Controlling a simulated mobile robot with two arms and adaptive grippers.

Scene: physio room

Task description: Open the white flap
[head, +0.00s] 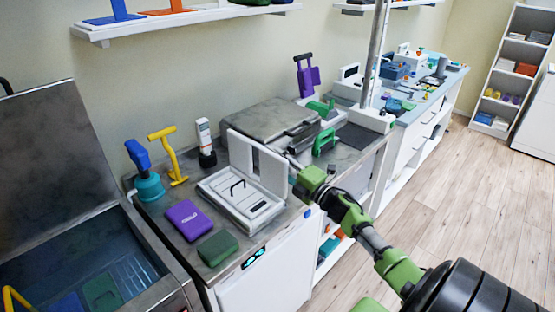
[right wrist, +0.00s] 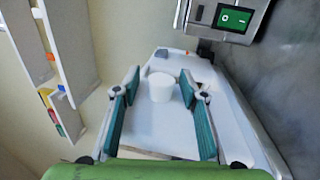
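My right gripper (head: 300,187) is just right of the unit and the panels, with no clear contact. In the right wrist view its teal fingers (right wrist: 160,79) are spread apart. A white round piece (right wrist: 160,89) shows between them on a white surface; whether they touch it is unclear. My left gripper is not in view.
A purple case (head: 188,219) and a green case (head: 217,248) lie in front-left of the unit. A steel basin (head: 85,262) with a raised lid is at left. A grey metal appliance (head: 270,119) stands behind. A green-lit switch (right wrist: 232,17) shows in the right wrist view.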

